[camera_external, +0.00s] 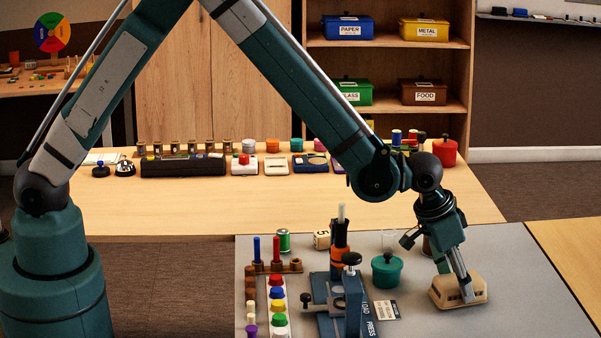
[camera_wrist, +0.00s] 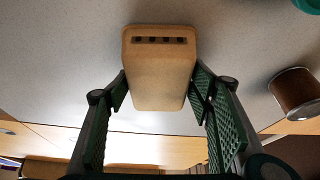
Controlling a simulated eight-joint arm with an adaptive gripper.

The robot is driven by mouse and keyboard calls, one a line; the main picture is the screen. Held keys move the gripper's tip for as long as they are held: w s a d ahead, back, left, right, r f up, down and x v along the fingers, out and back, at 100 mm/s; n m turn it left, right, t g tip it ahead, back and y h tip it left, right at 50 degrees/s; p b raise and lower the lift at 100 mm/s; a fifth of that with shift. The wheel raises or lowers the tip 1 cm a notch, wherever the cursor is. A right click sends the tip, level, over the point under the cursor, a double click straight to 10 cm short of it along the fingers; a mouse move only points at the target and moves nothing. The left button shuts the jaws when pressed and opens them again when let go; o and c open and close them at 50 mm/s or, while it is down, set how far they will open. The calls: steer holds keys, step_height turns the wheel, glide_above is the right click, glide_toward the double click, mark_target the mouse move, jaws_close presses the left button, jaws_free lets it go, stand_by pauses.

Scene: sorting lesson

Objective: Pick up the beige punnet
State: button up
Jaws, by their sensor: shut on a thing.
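The beige punnet (camera_external: 446,297) is a small rounded block-like container with a row of dark slots, at the right of the grey table top. It also shows in the wrist view (camera_wrist: 158,64), upper middle, slotted end away from me. My gripper (camera_external: 463,287) reaches down onto it from above. In the wrist view, the green ribbed fingers of my gripper (camera_wrist: 158,88) press on its left and right sides, so they are shut on it. It appears on or very close to the table; I cannot tell if there is a gap beneath.
A teal lidded pot (camera_external: 387,272) stands left of the punnet. A blue press (camera_external: 345,300) and several coloured pieces stand farther left. A brown round container (camera_wrist: 298,93) is right of the punnet in the wrist view. The grey table (camera_external: 530,285) is clear to the right.

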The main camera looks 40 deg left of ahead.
step_height(320, 180, up, 9)
steer(key=shift+r+p, duration=0.2)
steer(key=shift+p, duration=0.75)
